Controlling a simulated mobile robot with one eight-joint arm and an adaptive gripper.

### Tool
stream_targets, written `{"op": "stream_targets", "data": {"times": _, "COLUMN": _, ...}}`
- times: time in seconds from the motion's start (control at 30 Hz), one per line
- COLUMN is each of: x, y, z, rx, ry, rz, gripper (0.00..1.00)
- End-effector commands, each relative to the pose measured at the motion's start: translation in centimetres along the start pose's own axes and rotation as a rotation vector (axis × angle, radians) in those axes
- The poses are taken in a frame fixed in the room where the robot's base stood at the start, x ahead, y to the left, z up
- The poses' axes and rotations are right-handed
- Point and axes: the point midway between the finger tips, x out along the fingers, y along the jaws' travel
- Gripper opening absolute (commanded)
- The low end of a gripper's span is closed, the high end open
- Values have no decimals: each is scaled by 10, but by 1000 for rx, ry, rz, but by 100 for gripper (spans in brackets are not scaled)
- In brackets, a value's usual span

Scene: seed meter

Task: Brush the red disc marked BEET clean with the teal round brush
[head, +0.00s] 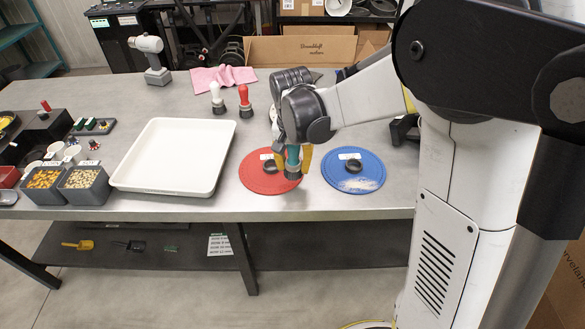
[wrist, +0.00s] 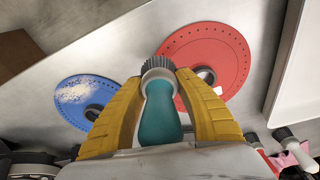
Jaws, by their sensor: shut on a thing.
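My gripper (head: 292,160) is shut on the teal round brush (head: 293,155). In the wrist view the brush (wrist: 160,115) sits between the two yellow fingers, its grey bristles (wrist: 158,65) pointing away from my palm. The red disc (head: 256,179) lies flat on the grey table, and the brush is over its right part in the head view. In the wrist view the red disc (wrist: 215,50) looks free of visible dust on the part that shows. Its label is too small to read. I cannot tell whether the bristles touch it.
A blue disc (head: 366,179) with pale dust on its front lies to the right. A white tray (head: 176,190) is on the left. A white-topped brush (head: 217,97) and a red-topped brush (head: 244,98) stand behind, near a pink cloth (head: 222,77). Seed bins (head: 84,187) are far left.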

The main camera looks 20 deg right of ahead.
Motion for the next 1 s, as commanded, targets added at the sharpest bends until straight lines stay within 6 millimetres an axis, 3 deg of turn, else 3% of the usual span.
{"op": "stream_targets", "data": {"times": 0.4, "x": -38, "y": 3, "z": -13, "rx": -3, "ry": 0, "rz": -1, "gripper": 2}}
{"op": "stream_targets", "data": {"times": 1.0, "x": -39, "y": 3, "z": -14, "rx": -3, "ry": 0, "rz": -1, "gripper": 2}}
